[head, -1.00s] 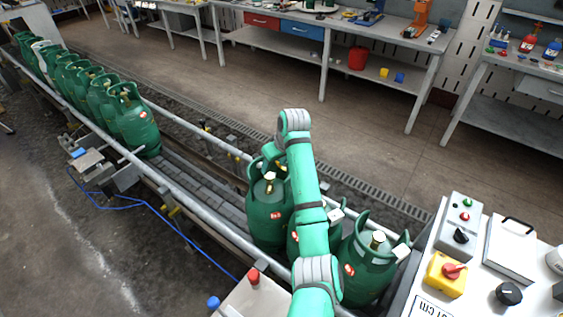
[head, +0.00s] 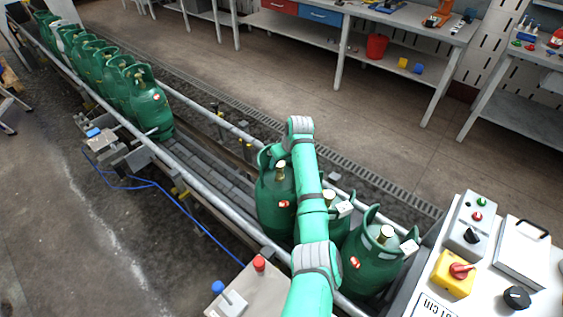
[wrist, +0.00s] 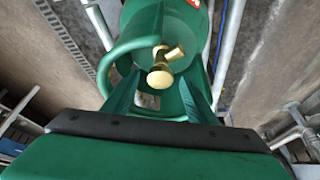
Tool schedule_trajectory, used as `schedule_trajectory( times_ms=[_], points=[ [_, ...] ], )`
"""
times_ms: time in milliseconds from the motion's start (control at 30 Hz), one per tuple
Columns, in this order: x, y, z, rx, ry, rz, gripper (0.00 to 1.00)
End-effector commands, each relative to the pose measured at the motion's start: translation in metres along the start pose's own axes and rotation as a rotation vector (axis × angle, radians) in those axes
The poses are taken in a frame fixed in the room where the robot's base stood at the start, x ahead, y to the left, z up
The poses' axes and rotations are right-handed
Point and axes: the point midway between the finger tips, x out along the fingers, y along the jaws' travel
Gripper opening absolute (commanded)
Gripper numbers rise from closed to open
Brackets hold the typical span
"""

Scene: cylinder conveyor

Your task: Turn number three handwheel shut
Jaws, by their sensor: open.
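Three green gas cylinders stand on the near end of the conveyor in the head view: a left one (head: 273,205), a middle one (head: 328,215) partly behind my arm, and a right one (head: 370,262). Each has a brass valve inside its collar. In the wrist view, my gripper (wrist: 160,88) is open, with its two fingers on either side of a pale round handwheel (wrist: 160,77) on a brass valve (wrist: 170,54). The fingers appear apart from the handwheel. The green collar (wrist: 132,48) curves around the valve. In the head view my arm hides the gripper; cylinder numbers are unreadable.
Several more cylinders (head: 148,105) queue at the far left of the conveyor. Its rails (head: 205,208) run alongside. A control panel (head: 468,230) stands at the right, and a box with a red button (head: 259,263) at the front. Workbenches are behind.

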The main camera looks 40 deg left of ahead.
Motion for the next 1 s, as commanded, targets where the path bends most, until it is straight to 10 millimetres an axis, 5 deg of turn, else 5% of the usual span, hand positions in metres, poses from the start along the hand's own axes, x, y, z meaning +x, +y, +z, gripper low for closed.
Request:
schedule_trajectory(
  times_ms=[300,500,1000],
  points=[
    [0.0025,-0.0003,0.0,-0.001,-0.001,0.0,0.52],
    [0.0024,-0.0003,-0.0001,-0.001,-0.001,0.0,0.11],
    [0.0027,-0.0031,-0.0009,0.113,0.001,0.047,0.11]
  ],
)
